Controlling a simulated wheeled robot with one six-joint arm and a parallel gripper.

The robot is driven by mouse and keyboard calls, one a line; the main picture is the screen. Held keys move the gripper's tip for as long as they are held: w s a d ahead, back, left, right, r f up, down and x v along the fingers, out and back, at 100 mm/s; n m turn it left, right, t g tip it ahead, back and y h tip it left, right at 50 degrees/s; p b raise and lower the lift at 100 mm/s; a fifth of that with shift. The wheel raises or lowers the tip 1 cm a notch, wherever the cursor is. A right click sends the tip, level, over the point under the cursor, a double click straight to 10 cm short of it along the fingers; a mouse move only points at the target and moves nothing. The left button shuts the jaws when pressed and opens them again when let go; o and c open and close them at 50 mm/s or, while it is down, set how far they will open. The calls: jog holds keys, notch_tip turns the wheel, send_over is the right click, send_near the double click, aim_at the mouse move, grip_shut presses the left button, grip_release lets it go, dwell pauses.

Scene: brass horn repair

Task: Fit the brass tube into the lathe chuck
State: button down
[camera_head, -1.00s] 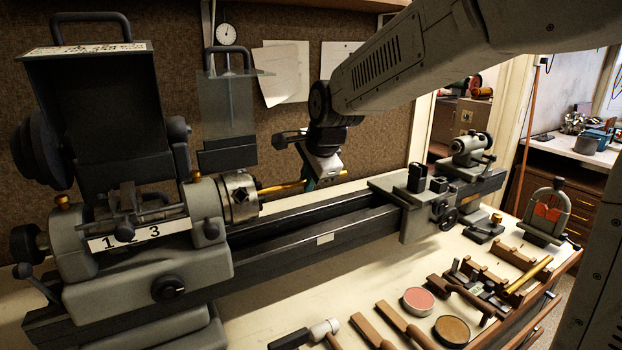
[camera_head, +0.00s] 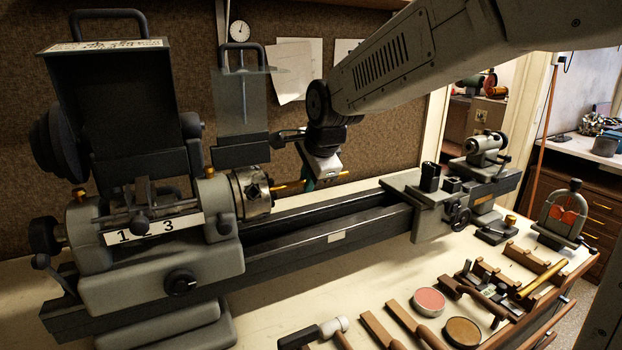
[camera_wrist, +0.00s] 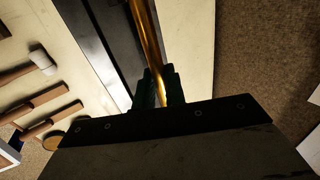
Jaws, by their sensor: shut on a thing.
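The lathe chuck (camera_head: 250,193) is a round grey metal part on the headstock at the left of the head view. My gripper (camera_head: 310,181) is to its right, above the lathe bed, and is shut on the brass tube (camera_head: 289,185). The tube lies roughly level, and its left end is at the chuck's face. I cannot tell how far it enters the bore. In the wrist view the tube (camera_wrist: 146,35) runs up from between the two dark green fingers (camera_wrist: 158,88). The chuck does not show there.
The tool carriage (camera_head: 425,205) and tailstock (camera_head: 485,150) stand right of my gripper along the bed (camera_head: 335,222). A clear guard (camera_head: 240,105) stands behind the chuck. Mallets, tins and another brass tube (camera_head: 541,278) lie on the bench in front.

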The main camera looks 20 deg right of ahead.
jog(key=shift+a, duration=0.15)
jog(key=shift+s+a, duration=0.2)
jog(key=shift+a, duration=0.7)
jog(key=c, duration=1.4)
grip_release()
